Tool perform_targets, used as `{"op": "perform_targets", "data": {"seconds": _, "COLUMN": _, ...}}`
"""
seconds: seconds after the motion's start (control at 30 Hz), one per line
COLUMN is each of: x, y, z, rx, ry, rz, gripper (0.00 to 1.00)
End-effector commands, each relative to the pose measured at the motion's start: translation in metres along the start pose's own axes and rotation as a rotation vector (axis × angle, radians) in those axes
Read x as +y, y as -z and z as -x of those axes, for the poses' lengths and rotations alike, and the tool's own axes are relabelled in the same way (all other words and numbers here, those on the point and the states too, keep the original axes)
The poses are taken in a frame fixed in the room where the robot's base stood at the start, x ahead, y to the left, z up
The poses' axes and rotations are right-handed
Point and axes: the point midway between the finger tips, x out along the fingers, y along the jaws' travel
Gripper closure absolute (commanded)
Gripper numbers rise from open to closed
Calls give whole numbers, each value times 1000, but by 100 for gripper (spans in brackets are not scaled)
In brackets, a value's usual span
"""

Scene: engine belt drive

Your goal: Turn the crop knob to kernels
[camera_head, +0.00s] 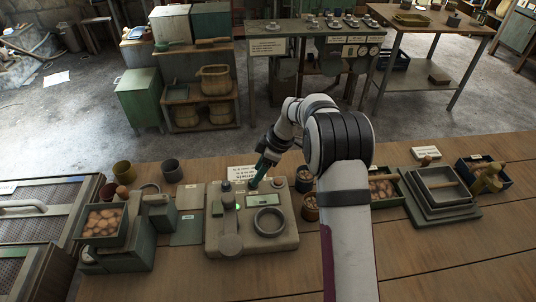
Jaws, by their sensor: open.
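A beige tester box (216,244) stands on the wooden bench in the head view. It has a small display (264,201), a round ring-shaped cup (269,222) and a green light. Small dark knobs sit along its back edge, one at the left (225,186) and one at the right (278,183). Their labels are too small to read, so I cannot tell which is the crop knob. My gripper (254,185) is open, pointing down at the back middle of the box. Its fingers are small here; I cannot tell whether they touch a knob. A white sign (240,172) stands behind, partly covered by my arm.
A green scale-like device with a tray of brown kernels (102,223) stands left of the box. Cups (171,170) stand behind it. Small kernel-filled pots (310,208) stand close on the right. Stacked metal trays (441,186) lie further right. The front right bench is clear.

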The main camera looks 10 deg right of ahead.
Motion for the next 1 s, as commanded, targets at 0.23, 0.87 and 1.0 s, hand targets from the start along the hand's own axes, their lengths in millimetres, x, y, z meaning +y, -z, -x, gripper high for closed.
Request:
{"op": "perform_targets", "data": {"seconds": 0.23, "x": 1, "y": 0, "z": 80, "rx": 0, "ry": -5, "rz": 0, "gripper": 42}}
{"op": "perform_targets", "data": {"seconds": 0.87, "x": 0, "y": 0, "z": 123, "rx": -1, "ry": 0, "rz": 1, "gripper": 42}}
{"op": "perform_targets", "data": {"seconds": 1.0, "x": -7, "y": 2, "z": 128, "rx": -6, "ry": 1, "rz": -34, "gripper": 42}}
